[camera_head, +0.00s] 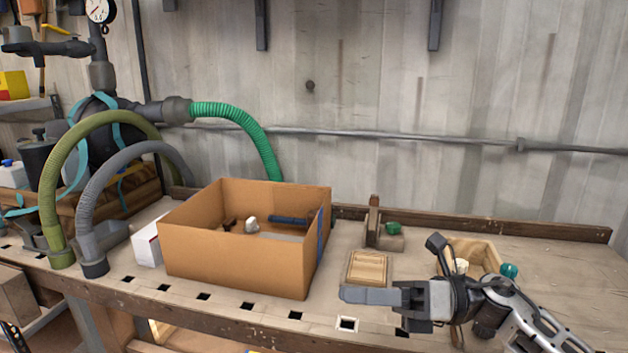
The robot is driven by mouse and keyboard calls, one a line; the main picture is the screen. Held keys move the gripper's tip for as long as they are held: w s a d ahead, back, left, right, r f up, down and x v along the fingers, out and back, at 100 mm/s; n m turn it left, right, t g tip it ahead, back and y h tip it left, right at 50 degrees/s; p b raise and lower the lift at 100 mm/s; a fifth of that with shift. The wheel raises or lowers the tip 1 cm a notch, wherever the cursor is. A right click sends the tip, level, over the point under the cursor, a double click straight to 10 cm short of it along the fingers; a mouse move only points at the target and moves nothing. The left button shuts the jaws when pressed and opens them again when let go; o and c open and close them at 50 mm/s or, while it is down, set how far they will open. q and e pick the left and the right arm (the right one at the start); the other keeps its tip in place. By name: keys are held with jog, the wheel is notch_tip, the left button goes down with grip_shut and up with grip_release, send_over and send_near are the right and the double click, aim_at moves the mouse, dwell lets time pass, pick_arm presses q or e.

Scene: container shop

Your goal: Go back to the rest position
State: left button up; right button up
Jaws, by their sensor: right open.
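My right arm comes in from the lower right, over the front of the workbench (215,284). My right gripper (346,294) points left, just right of the cardboard box and in front of a small square wooden piece (368,267). I see nothing held in it. The gap between its fingers is hard to see from this side. My left gripper is not in view.
An open cardboard box (235,262) holds a few small items. A wooden box (482,251) is partly hidden behind my right arm. A white box (147,246) and hoses (235,112) are at left. The bench's far right is clear.

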jog(key=s+d+f+n+t+h+p, duration=0.1)
jog(key=s+d+f+n+t+h, duration=0.1)
jog(key=s+f+n+h, duration=0.3)
jog(key=s+d+f+n+t+h, duration=0.2)
jog(key=s+f+n+t+h, duration=0.2)
jog(key=f+n, duration=0.7)
jog(key=s+d+f+n+t+h+p, duration=0.1)
jog(key=s+d+f+n+t+h, duration=0.2)
jog(key=n, duration=0.9)
jog(key=s+f+h, duration=0.3)
jog(key=s+f, duration=0.1)
jog(key=shift+s+f+t+p, duration=0.3)
jog(key=shift+f, duration=0.1)
jog(key=shift+d+n, duration=0.1)
jog(key=shift+n, duration=0.2)
